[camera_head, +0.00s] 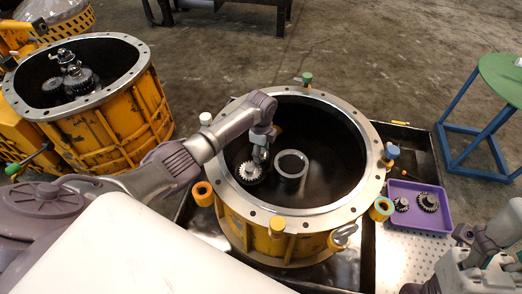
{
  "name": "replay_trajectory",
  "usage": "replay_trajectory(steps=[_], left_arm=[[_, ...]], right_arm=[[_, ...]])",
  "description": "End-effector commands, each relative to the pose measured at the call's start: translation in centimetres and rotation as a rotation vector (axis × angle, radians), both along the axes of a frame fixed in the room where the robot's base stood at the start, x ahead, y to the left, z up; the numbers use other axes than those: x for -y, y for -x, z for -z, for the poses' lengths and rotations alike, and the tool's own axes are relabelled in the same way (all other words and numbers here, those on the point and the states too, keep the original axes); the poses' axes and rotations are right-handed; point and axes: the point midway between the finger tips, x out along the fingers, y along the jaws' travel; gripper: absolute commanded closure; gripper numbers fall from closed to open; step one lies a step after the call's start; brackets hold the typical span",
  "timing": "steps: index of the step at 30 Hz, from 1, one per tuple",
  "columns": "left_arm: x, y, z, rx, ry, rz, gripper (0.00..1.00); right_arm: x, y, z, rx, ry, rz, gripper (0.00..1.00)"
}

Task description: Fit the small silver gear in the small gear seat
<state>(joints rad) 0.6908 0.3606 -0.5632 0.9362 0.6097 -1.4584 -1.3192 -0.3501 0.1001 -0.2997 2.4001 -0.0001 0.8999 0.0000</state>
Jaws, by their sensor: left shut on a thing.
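My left gripper (260,154) reaches down into the open yellow housing (287,220) with a grey flanged rim. It is shut on the small silver gear (249,172), which is toothed and lies flat at the left of the housing floor. A dark round part shows just below the gear; I cannot tell whether the gear is seated on it or held above it. A pale grey ring-shaped part (291,164) stands on the floor to the right of the gear, apart from it. My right gripper (462,236) is at the lower right, outside the housing; its fingers are unclear.
A purple tray (446,219) with two dark gears (427,202) lies on a perforated plate (396,262) right of the housing. A second yellow housing (129,114) with gears stands at the left. A green-topped stool (502,77) is at the right. The housing wall surrounds my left gripper.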

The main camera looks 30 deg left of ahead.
Motion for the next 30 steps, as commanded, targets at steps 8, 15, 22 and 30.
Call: replay_trajectory(steps=[8, 15, 22, 30], left_arm=[[0.0, 0.0, 0.1, -0.001, 0.0, 0.0, 0.39], [0.0, 0.0, 0.1, -0.001, 0.0, 0.0, 0.18], [0.0, 0.1, 0.0, -0.002, 0.0, 0.0, 0.18], [0.0, -0.1, -4.2, 0.004, 0.0, 0.001, 0.18]], right_arm=[[0.0, 0.0, 0.0, 0.0, 0.0, 0.0, 0.45], [0.0, 0.0, 0.0, 0.0, 0.0, 0.0, 0.45], [0.0, 0.0, 0.0, 0.001, -0.001, 0.0, 0.45], [0.0, 0.0, 0.0, 0.0, -0.001, 0.0, 0.45]])
